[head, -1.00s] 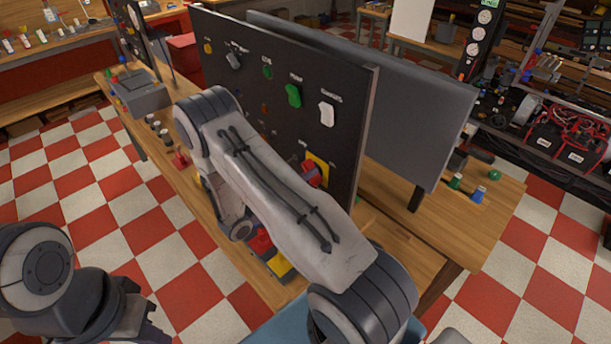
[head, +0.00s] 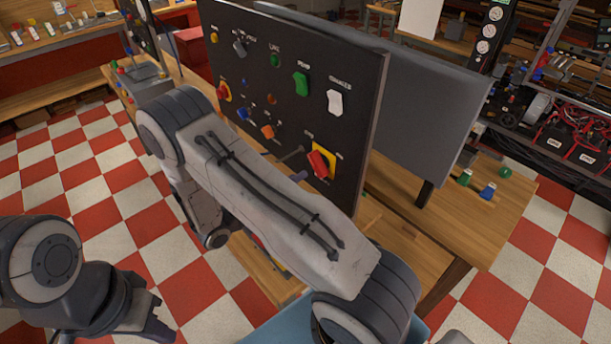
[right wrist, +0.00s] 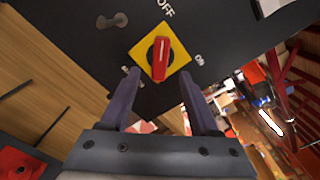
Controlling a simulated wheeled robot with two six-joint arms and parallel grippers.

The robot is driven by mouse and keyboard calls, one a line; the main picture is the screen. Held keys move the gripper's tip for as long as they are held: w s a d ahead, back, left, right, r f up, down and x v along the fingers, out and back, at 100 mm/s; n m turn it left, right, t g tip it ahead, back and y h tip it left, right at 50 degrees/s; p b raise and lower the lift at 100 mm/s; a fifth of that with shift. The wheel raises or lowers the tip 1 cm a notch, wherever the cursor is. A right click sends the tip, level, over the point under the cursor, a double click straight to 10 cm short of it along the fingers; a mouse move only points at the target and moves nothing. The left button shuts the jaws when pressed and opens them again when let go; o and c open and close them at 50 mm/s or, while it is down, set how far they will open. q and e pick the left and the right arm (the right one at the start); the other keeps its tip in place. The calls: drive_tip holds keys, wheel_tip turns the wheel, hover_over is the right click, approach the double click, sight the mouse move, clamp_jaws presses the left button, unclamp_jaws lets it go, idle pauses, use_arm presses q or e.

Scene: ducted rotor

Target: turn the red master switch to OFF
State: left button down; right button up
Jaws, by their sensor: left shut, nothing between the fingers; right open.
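The red master switch (head: 319,165) is a red handle on a yellow plate, low on the right side of the black panel. In the right wrist view the switch (right wrist: 159,59) stands beyond my fingertips, its handle lying roughly along the line towards the OFF label (right wrist: 165,10). The ON label (right wrist: 200,60) is off to the right. My right gripper (right wrist: 155,88) is open, with a gap visible between its fingers and no contact seen. In the head view its fingers (head: 297,165) show just left of the switch. My left gripper (head: 155,318) is shut and empty at bottom left.
The black panel (head: 350,90) also carries a white switch (head: 334,102), a green switch (head: 301,84), an orange knob (head: 267,131) and other controls. A grey board (head: 430,110) stands behind it on the wooden bench (head: 405,205). My right arm hides part of the panel.

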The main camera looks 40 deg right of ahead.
drive_tip(key=a, duration=0.3)
drive_tip(key=shift+s+a+b, duration=0.15)
drive_tip(key=shift+a+b, duration=0.25)
drive_tip(key=s+a+r+m+y, duration=0.4)
drive_tip(key=s+a+m+y, duration=0.5)
drive_tip(key=s+a+m, duration=0.1)
drive_tip(key=s+a+r+m+g+y, duration=0.1)
drive_tip(key=s+a+r+m+y, duration=0.4)
drive_tip(key=s+a+m+y, duration=0.5)
drive_tip(key=a, duration=0.3)
drive_tip(key=shift+s+r+m+g, duration=0.15)
drive_tip(key=shift+s+m+g, duration=0.1)
drive_tip(key=shift+m+g, duration=0.05)
